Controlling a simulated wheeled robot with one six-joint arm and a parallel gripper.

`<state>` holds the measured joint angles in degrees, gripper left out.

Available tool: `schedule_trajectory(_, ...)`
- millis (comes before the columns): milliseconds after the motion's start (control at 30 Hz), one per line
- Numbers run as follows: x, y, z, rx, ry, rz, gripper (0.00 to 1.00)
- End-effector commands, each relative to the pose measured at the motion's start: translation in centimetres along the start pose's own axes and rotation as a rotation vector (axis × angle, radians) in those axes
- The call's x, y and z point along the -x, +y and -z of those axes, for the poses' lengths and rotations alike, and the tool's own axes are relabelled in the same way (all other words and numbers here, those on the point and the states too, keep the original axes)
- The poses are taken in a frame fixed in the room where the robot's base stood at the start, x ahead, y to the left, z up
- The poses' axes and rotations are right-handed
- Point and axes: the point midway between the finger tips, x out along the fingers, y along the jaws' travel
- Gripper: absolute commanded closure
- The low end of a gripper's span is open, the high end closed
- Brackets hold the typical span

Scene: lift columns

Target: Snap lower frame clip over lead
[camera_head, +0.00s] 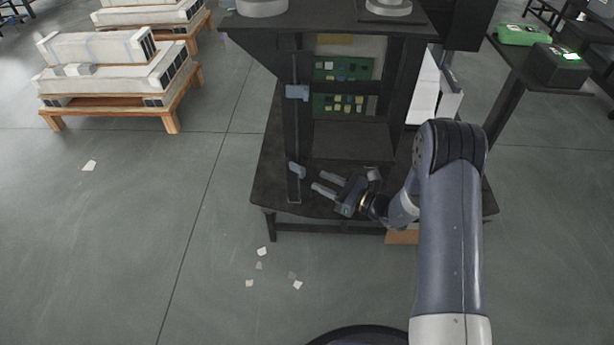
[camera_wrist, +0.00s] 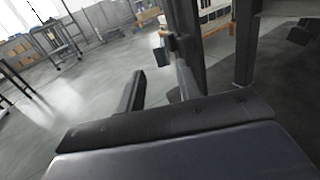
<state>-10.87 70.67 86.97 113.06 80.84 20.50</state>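The lower frame clip (camera_head: 297,170) is a small blue-grey piece low on the dark frame's left post (camera_head: 291,130). A similar upper clip (camera_head: 297,92) sits higher on the same post. My gripper (camera_head: 319,181) is just right of the lower clip, its two fingers apart and pointing left toward the post, with nothing seen between them. The lead is too thin and dark to make out surely against the post. I cannot tell whether the lower clip touches it.
The dark frame holds green circuit boards (camera_head: 343,68) and stands on a low dark base (camera_head: 270,185). Pallets with long white units (camera_head: 110,80) stand at left. A table with a green case (camera_head: 523,35) is at right. Paper scraps (camera_head: 262,251) lie on open floor.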

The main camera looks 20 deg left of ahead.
Motion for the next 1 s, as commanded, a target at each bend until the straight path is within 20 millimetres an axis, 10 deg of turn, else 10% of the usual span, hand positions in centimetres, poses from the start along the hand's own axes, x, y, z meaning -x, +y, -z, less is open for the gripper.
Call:
schedule_trajectory(367,-5.5,0.1,0.1,0.001,-0.001,-0.001,0.66)
schedule_trajectory(733,-5.9,0.0,0.0,0.0,0.0,0.0,0.67)
schedule_trajectory(1000,-5.9,0.0,0.0,0.0,0.0,0.0,0.89)
